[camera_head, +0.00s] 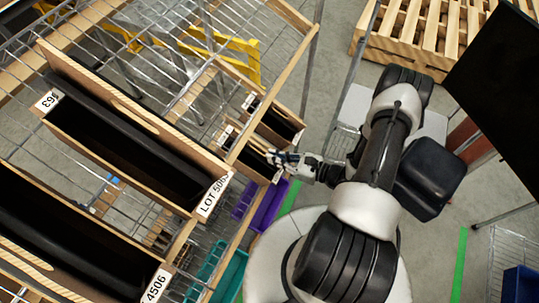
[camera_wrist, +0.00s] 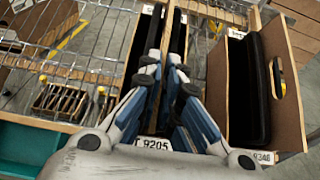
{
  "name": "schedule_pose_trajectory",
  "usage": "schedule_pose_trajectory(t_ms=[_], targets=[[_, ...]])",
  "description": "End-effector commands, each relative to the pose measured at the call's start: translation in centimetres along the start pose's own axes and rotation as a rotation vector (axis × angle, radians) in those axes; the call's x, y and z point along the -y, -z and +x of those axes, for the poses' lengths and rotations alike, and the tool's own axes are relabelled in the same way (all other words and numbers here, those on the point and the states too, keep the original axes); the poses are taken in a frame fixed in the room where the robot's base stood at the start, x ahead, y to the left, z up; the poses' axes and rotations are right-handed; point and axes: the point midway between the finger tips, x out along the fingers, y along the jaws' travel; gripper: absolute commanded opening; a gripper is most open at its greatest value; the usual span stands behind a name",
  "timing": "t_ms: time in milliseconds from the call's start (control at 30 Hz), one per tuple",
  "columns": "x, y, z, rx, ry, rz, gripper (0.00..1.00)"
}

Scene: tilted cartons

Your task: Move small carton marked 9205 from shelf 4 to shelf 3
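The small carton marked 9205 shows its white label (camera_wrist: 152,144) low in the wrist view, partly covered by my gripper (camera_wrist: 167,45). The carton is wooden with a dark inside. My gripper's two blue-grey fingers with dark pads reach over it, close together with a narrow gap. I cannot tell whether a carton wall is pinched between them. In the head view my gripper (camera_head: 276,158) is at the front end of a small carton (camera_head: 252,160) on the wire shelf, whose label is too small to read.
Another small carton (camera_head: 276,120) stands behind it. Larger tilted cartons marked LOT 50.. (camera_head: 212,197) and 4506 (camera_head: 155,286) are at the left. In the wrist view a carton marked 9346 (camera_wrist: 262,157) stands close on the right. Purple (camera_head: 262,207) and teal (camera_head: 232,276) bins are lower down.

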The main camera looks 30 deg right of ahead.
Motion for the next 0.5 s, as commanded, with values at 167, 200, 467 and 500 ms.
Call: schedule_pose_trajectory(t_ms=[167, 200, 467, 500], targets=[[0.0, -0.4, -0.1, 0.004, 0.0, -0.001, 0.0], [0.0, -0.7, -0.1, 0.004, 0.0, -0.001, 0.0], [0.0, -5.1, -1.0, 0.004, 0.0, -0.001, 0.0], [0.0, -5.8, -1.2, 0.004, 0.0, -0.002, 0.0]])
